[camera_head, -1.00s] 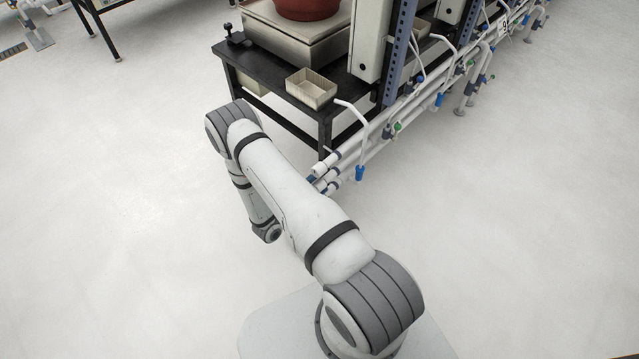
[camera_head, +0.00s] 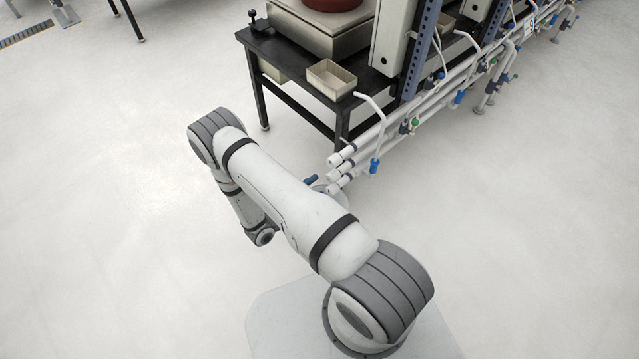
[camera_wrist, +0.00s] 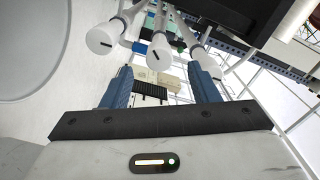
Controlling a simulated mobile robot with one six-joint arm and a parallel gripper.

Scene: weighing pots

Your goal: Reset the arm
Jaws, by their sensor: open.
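My gripper (camera_wrist: 162,88) shows in the wrist view with its two blue fingers spread apart and nothing between them. White pipe ends (camera_wrist: 160,57) appear beyond and above the fingers in that view. In the head view my arm is bent over the floor, left of the pipes. My gripper is mostly hidden behind the arm there; only a small blue tip (camera_head: 311,180) shows beside the pipe ends. I cannot tell the exact gap between gripper and pipes.
A black table (camera_head: 283,62) carries a metal scale (camera_head: 312,35) with a reddish-brown pot (camera_head: 332,4) and a small beige tray (camera_head: 331,79). White pipes (camera_head: 408,112) with blue and green fittings run along its right side. The floor (camera_head: 110,200) at left is clear.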

